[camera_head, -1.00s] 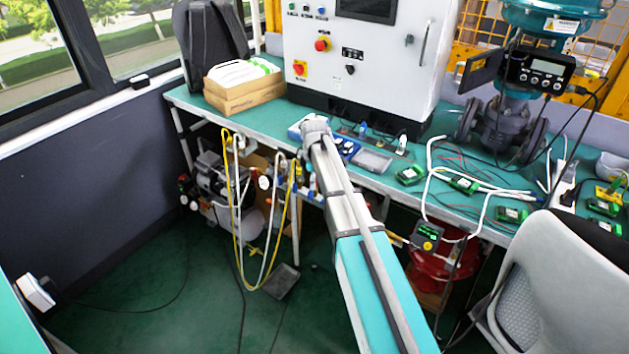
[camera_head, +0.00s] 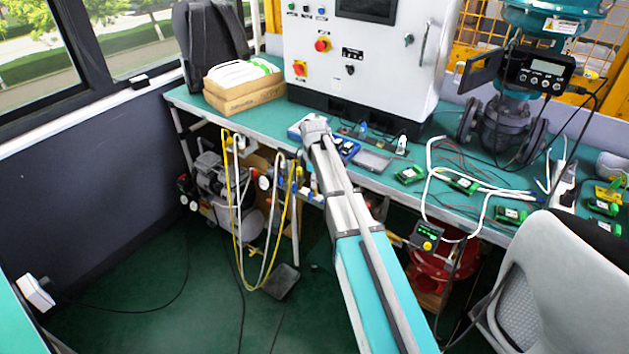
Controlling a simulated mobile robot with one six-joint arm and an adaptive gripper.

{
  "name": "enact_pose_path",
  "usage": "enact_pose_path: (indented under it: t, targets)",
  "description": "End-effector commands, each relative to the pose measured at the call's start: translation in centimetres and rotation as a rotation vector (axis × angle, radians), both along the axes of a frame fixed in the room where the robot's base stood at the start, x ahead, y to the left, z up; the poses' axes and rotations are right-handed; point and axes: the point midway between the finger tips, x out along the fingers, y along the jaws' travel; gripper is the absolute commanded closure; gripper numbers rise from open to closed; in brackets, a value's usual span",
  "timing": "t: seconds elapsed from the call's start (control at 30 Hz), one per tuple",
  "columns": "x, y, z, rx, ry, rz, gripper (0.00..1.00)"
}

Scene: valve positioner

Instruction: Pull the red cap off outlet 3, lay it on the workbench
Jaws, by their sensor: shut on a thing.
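My arm (camera_head: 345,210) reaches from the bottom of the picture up to the front edge of the workbench (camera_head: 275,117). Its far joint (camera_head: 315,127) is over the bench edge. I cannot make out my gripper; the arm appears to hide it. Below the bench edge, left of the arm, several small blue and yellow fittings (camera_head: 297,172) with hoses show. The red cap and outlet 3 cannot be made out.
A white control cabinet (camera_head: 345,65) stands on the bench. Cardboard boxes (camera_head: 243,95) sit left of it. Green modules and cables lie at right, by the valve (camera_head: 505,125). Yellow and white hoses hang below the bench. A chair (camera_head: 555,285) stands front right.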

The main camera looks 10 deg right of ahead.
Motion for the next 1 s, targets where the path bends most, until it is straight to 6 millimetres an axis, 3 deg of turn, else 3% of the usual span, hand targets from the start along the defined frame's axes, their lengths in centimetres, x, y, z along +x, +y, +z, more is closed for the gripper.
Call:
enact_pose_path:
  t: [1.0]
  targets:
    - [0.0,-0.01,0.93,0.0,0.0,0.0,1.0]
